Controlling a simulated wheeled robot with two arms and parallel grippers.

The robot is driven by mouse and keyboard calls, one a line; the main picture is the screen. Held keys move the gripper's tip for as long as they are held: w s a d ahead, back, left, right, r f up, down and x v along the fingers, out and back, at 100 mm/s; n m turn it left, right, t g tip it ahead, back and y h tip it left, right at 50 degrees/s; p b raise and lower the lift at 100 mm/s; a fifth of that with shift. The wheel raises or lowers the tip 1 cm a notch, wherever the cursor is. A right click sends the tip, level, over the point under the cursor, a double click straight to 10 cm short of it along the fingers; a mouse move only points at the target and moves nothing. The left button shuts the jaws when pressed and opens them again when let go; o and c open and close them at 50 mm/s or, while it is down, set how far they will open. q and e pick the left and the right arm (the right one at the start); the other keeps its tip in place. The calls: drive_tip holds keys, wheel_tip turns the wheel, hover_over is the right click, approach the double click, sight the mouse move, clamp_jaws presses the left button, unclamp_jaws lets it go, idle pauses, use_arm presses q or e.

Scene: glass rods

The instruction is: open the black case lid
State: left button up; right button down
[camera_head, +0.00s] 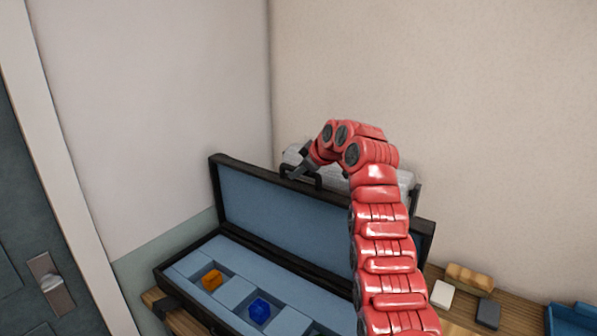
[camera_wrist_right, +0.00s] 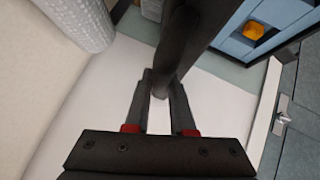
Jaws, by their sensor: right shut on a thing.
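The black case (camera_head: 190,258) sits on a wooden surface with its blue-lined lid (camera_head: 295,212) standing raised at the back. An orange piece (camera_head: 212,280) and a blue piece (camera_head: 260,311) lie in separate compartments of the blue insert. My right gripper (camera_head: 298,172) is at the top edge of the lid, by the black handle (camera_head: 318,177). In the right wrist view its two fingers (camera_wrist_right: 160,95) are closed around the dark handle (camera_wrist_right: 182,70). The orange piece also shows there (camera_wrist_right: 253,30). My left gripper is not in view.
A whitish-grey object (camera_head: 292,154) stands behind the lid, partly hidden by my right arm. To the right on the wooden surface are a white block (camera_head: 442,294), a dark block (camera_head: 488,313), an orange-brown item (camera_head: 470,278) and a blue tray (camera_head: 570,320). Walls stand behind and left.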

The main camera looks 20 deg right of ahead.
drive_tip(key=c, duration=0.8)
unclamp_jaws()
drive_tip(key=shift+d+f, duration=0.1)
drive_tip(key=shift+o, duration=0.2)
drive_tip(key=shift+s+r, duration=0.25)
drive_tip(key=b+v, duration=0.5)
drive_tip(key=v, duration=1.1)
drive_tip(key=shift+s+d+r, duration=0.15)
drive_tip(key=shift+r, duration=0.15)
drive_tip(key=shift+c, duration=0.2)
